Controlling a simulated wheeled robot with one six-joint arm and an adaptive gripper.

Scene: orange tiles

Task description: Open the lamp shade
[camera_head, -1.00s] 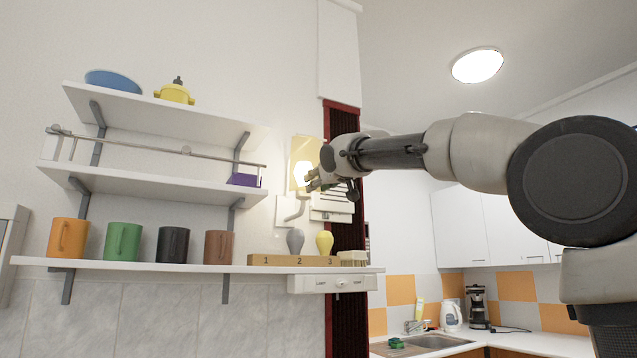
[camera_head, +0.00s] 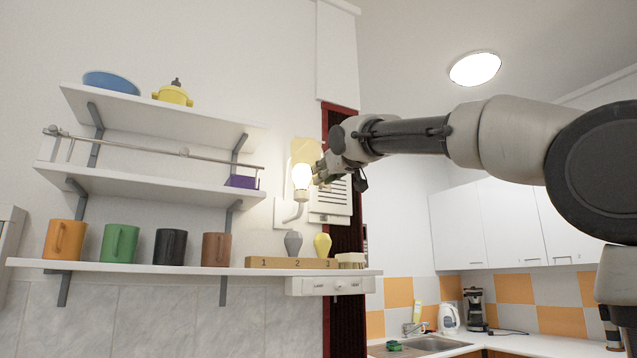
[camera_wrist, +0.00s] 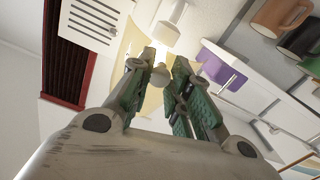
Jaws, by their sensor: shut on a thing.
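The lamp shade (camera_head: 304,150) is a pale yellow translucent piece on the wall, around or behind a glowing bulb (camera_head: 301,176); I cannot tell which. A white curved lamp holder (camera_head: 297,212) is under the bulb. My gripper (camera_head: 316,177) is at the right side of the bulb and shade. In the wrist view, the green-padded fingers of my gripper (camera_wrist: 164,62) are closed in around a small rounded pale part (camera_wrist: 160,76), with yellow shade (camera_wrist: 130,47) beyond. The fingers partly hide the contact.
A white slatted panel (camera_head: 331,197) is just right of the lamp. A shelf (camera_head: 150,187) to the left carries a purple box (camera_head: 241,182). The lower shelf (camera_head: 180,270) holds mugs and a numbered wooden block (camera_head: 278,262) with grey and yellow bulbs.

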